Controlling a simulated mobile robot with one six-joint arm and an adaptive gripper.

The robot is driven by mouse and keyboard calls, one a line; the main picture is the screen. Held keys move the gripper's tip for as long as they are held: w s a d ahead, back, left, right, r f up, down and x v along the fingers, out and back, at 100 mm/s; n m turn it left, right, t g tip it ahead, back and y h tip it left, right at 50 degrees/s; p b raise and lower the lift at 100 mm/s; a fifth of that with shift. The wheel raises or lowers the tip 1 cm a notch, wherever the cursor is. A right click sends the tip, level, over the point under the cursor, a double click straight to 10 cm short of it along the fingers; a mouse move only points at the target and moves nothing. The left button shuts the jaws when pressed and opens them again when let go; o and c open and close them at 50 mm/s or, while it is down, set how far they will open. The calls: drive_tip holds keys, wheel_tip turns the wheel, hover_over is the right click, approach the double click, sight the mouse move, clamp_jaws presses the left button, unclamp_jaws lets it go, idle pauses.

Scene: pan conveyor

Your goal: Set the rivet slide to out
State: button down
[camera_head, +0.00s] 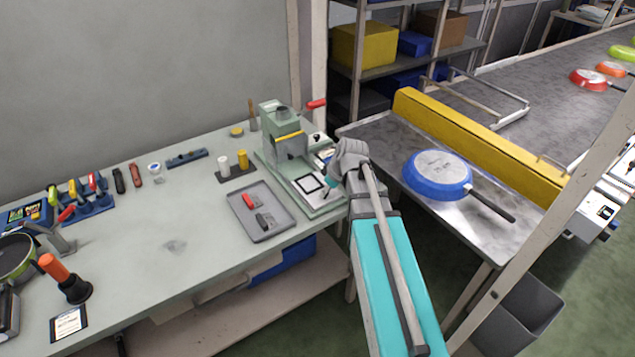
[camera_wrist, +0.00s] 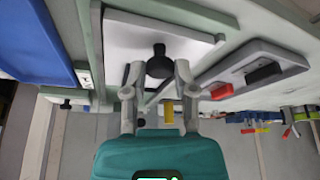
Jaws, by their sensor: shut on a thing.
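The green rivet press (camera_head: 284,140) stands at the right end of the bench. A pale slide plate (camera_head: 322,203) with a dark-edged square on it lies at its front. In the wrist view the pale plate (camera_wrist: 125,32) shows with a black knob (camera_wrist: 159,62) at its edge. My gripper (camera_wrist: 160,72) has one finger on each side of this knob and is shut on it. In the head view my gripper (camera_head: 328,181) is at the plate's right side, and the arm hides part of that area. The knob is hidden there.
A blue pan (camera_head: 437,174) lies upside down on the metal table to the right. The bench middle is clear.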

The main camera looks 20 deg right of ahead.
drive_tip(key=shift+s, duration=0.35)
drive_tip(key=shift+c, duration=2.1)
unclamp_jaws()
drive_tip(key=shift+w+r, duration=0.15)
